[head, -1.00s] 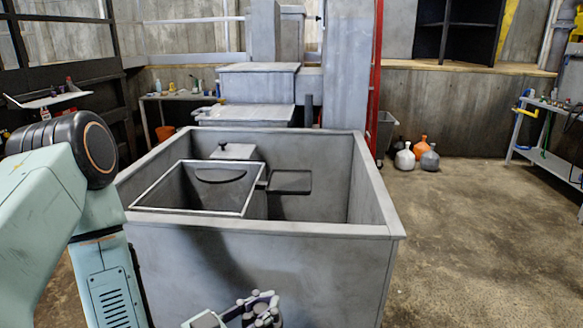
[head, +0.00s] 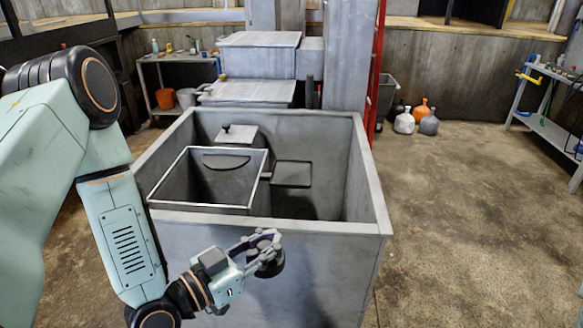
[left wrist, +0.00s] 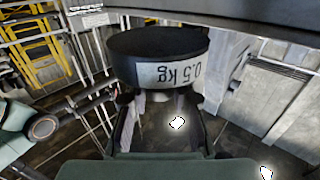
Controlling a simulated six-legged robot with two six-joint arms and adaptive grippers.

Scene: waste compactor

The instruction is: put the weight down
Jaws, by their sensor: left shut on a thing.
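My left gripper (head: 264,248) is in front of the near wall of the large grey metal bin (head: 300,228), below its rim in the head view. It is shut on a weight. In the left wrist view the weight (left wrist: 158,45) is a black disc with a white label reading 0.5 kg, upside down in the picture. In the head view only a dark part of it shows beside the fingers. My right gripper is not in view.
Inside the bin stand an open-topped box (head: 208,180), a small lidded block (head: 237,134) and a flat dark tray (head: 292,174). A workbench (head: 548,115) is at far right. The floor right of the bin is clear.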

